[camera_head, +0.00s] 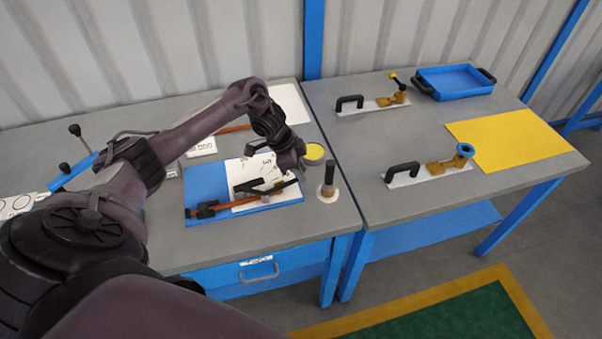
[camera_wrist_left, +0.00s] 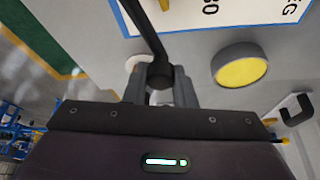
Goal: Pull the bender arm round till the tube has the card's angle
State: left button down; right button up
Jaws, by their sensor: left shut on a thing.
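The bender is a blue base plate (camera_head: 203,181) with a white angle dial (camera_head: 258,171) on the left table. A copper-coloured tube (camera_head: 238,206) runs along its front, and black clamp parts sit over it. My left gripper (camera_head: 293,172) reaches down at the dial's right side. In the left wrist view the black bender arm (camera_wrist_left: 147,30) ends in a round knob between the fingers of my left gripper (camera_wrist_left: 160,85), shut on it. My right gripper is out of view.
A yellow-topped round button (camera_head: 314,152) and a dark upright post (camera_head: 328,178) stand right of the bender. The right table holds two black-handled tools (camera_head: 403,171), a blue tray (camera_head: 455,81) and a yellow mat (camera_head: 510,138). My left arm covers part of the left table.

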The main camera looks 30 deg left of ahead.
pick_arm(q)
jog(key=w+a+n, duration=0.1)
jog(key=w+a+n+p, duration=0.1)
jog(key=a, duration=0.1)
jog(key=w+a+n+t+y, duration=0.1)
jog(key=a+n, duration=0.1)
jog(key=shift+w+r, duration=0.15)
jog(key=shift+w, duration=0.1)
jog(key=shift+w+a+n+y+p, duration=0.3)
jog(key=shift+a+n, duration=0.2)
jog(key=shift+a, duration=0.3)
jog(key=c, duration=1.2)
grip_release()
jog(key=shift+s, duration=0.1)
jog(key=b+v, duration=0.1)
jog(key=v, duration=0.6)
jog(key=shift+r, duration=0.3)
jog(key=shift+s+a, duration=0.1)
jog(key=shift+s, duration=0.05)
